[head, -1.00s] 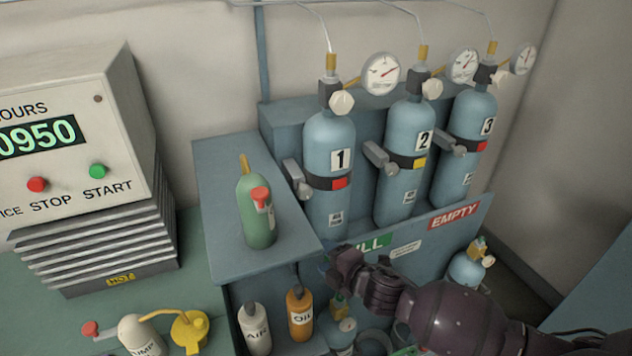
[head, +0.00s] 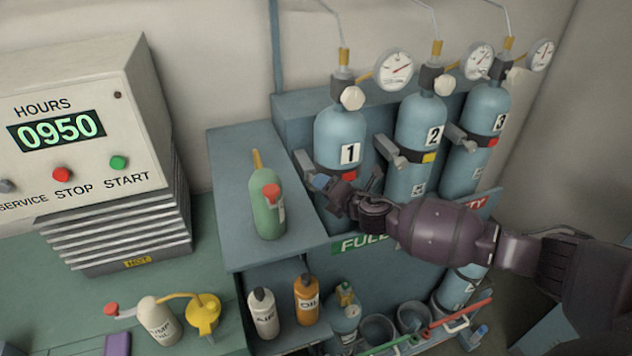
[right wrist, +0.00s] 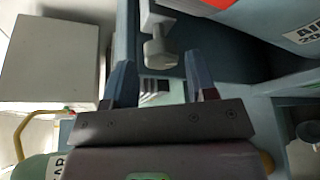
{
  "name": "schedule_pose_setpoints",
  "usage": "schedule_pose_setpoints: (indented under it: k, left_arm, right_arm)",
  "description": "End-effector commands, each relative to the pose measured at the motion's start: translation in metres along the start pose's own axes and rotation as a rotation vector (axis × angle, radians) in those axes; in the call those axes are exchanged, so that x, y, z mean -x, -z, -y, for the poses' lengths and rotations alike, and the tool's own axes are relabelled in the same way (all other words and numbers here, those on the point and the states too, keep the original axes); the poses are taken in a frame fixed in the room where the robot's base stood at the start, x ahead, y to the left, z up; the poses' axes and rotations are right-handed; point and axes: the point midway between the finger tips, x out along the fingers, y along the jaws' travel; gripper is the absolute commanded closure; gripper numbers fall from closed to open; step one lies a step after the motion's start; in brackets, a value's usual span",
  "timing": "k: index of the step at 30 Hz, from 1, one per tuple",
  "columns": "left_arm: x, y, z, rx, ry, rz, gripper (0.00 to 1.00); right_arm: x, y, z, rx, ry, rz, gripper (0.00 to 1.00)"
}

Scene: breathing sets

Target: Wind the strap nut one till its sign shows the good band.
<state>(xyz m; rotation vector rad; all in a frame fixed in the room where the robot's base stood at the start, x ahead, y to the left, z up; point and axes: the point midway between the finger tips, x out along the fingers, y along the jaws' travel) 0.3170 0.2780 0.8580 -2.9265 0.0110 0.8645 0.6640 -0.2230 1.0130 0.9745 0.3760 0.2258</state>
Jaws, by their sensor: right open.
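Cylinder one (head: 340,132) is a blue bottle marked 1, held by a dark strap with a red sign (head: 349,175). Its grey strap nut (head: 306,163) sticks out at the strap's left end. In the right wrist view the nut (right wrist: 160,50) is just beyond the fingertips, roughly between their lines, with part of the red sign (right wrist: 217,3) at the top edge. My right gripper (head: 322,184) is open and empty, close below the nut; its two blue fingers show in the right wrist view (right wrist: 160,78). My left gripper is out of view.
Cylinders two (head: 420,130) and three (head: 486,110) stand to the right with their own strap nuts. A green bottle (head: 268,215) stands on the shelf left of my gripper. A control box (head: 80,130) is farther left. Bottles and pots fill the lower shelf.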

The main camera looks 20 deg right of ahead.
Motion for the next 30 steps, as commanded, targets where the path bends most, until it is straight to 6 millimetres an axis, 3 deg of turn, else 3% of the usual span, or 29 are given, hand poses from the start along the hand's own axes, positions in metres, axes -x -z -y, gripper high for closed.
schedule_pose_setpoints:
  k: [9, 22, 30]
  left_arm:
    - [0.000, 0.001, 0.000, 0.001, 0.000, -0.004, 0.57]
    - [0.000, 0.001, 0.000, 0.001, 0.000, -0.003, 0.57]
    - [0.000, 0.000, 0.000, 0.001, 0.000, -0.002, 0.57]
  right_arm:
    - [-0.036, 0.001, 0.000, -0.001, 0.000, 0.000, 0.48]
    - [-0.043, 0.001, 0.000, -0.001, 0.000, -0.001, 0.48]
    - [-0.043, 0.001, 0.000, -0.001, 0.001, -0.001, 0.83]
